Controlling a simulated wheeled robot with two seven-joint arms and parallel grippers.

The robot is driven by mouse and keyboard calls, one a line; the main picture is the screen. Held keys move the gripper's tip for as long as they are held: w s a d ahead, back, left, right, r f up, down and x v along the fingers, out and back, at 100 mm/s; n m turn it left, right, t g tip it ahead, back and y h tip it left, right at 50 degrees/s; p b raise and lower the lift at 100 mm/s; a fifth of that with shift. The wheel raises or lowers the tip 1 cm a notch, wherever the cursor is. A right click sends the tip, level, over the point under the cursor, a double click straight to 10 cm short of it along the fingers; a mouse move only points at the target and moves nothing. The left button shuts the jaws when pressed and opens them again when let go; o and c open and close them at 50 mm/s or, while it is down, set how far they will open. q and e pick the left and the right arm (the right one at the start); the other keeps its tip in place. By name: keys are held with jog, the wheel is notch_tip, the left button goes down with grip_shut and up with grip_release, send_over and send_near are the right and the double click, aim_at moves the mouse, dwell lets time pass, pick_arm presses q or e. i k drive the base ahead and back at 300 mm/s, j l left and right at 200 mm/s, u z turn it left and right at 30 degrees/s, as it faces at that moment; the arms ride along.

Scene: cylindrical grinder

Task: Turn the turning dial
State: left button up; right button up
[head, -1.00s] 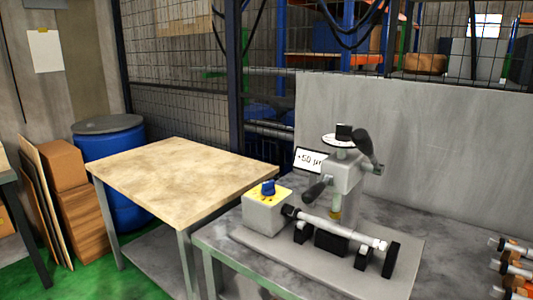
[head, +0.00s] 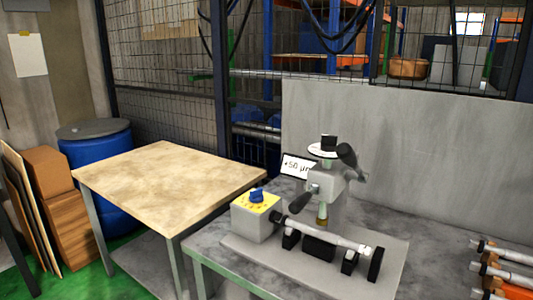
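The turning dial is a blue knob (head: 257,196) on the yellow top face of a grey box (head: 255,220). The box stands at the left end of the grinder's grey base plate (head: 300,268) on the metal table. A grey shaft (head: 325,234) runs from the box to the right, ending near a black disc (head: 376,265). A grey upright unit (head: 325,188) with black handles stands behind the shaft, and a white sign (head: 297,166) reading about 50 µm is beside it. Neither of my grippers is in view.
A wooden-topped table (head: 170,182) stands left of the grinder, its top empty. A grey panel (head: 420,150) rises behind the grinder. Several shafts with orange parts (head: 505,268) lie at the right edge. A blue barrel (head: 95,160) and boxes (head: 60,205) stand at the left.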

aim_at(255, 195)
jog(key=i+l+z, duration=0.1)
jog(key=i, duration=0.3)
jog(key=i+l+z, duration=0.1)
jog(key=i, duration=0.35)
jog(key=k, duration=0.2)
jog(key=j+u, duration=0.1)
jog(key=j, duration=0.35)
